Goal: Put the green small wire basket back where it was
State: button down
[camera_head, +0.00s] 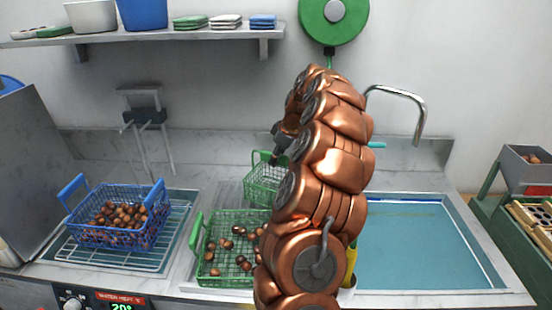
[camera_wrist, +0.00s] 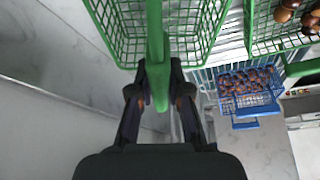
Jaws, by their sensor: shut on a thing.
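The green small wire basket (camera_head: 262,184) is behind the larger green basket, partly hidden by my arm in the head view. It also shows at the top of the wrist view (camera_wrist: 118,30) and looks empty. My gripper (camera_wrist: 159,88) is shut on its green handle, one finger on each side. In the head view my gripper (camera_head: 281,146) is partly visible at the basket's upper right. I cannot tell whether the basket's bottom touches the counter.
A larger green basket (camera_head: 197,238) holds several chestnuts in front. A blue basket (camera_head: 90,222) with chestnuts stands on a wire rack to the left. A sink (camera_head: 420,240) with a faucet (camera_head: 418,110) is on the right. A shelf (camera_head: 150,36) runs above.

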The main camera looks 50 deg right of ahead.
jog(key=shift+f, duration=0.4)
jog(key=c, duration=1.1)
grip_release()
jog(key=b+v, duration=0.2)
jog(key=v, duration=1)
jog(key=shift+b, duration=0.4)
